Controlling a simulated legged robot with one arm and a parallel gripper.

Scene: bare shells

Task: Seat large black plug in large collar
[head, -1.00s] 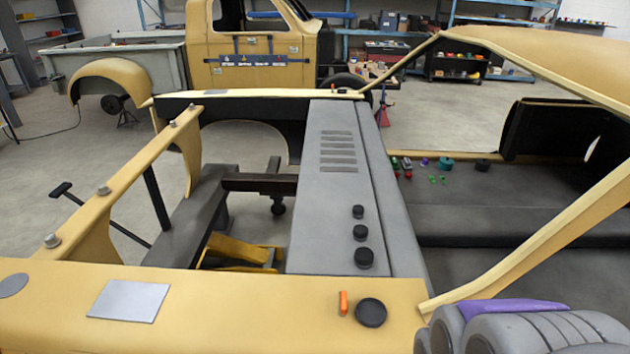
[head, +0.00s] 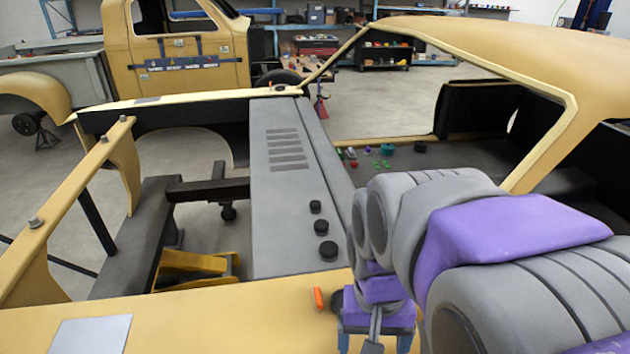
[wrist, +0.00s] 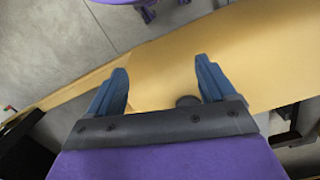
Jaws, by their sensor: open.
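A large round black piece (head: 337,299), which looks like the large plug, is on the tan front panel beside an orange stick. My gripper hides most of it in the head view. My gripper (head: 374,342) is above the panel, pointing down, open and empty. In the wrist view its blue fingers (wrist: 160,70) are spread wide, and a dark round piece (wrist: 187,101) shows between them, nearer the right finger. Black round pieces sit in a row on the grey panel: small (head: 315,207), middle (head: 320,228) and largest (head: 328,250). I cannot tell which thing is the large collar.
The orange stick (head: 318,298) lies close left of my gripper. A grey plate (head: 90,334) is on the tan panel at front left. Small coloured parts and a teal piece (head: 388,148) lie farther back. A tan pillar (head: 540,150) rises right of my arm.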

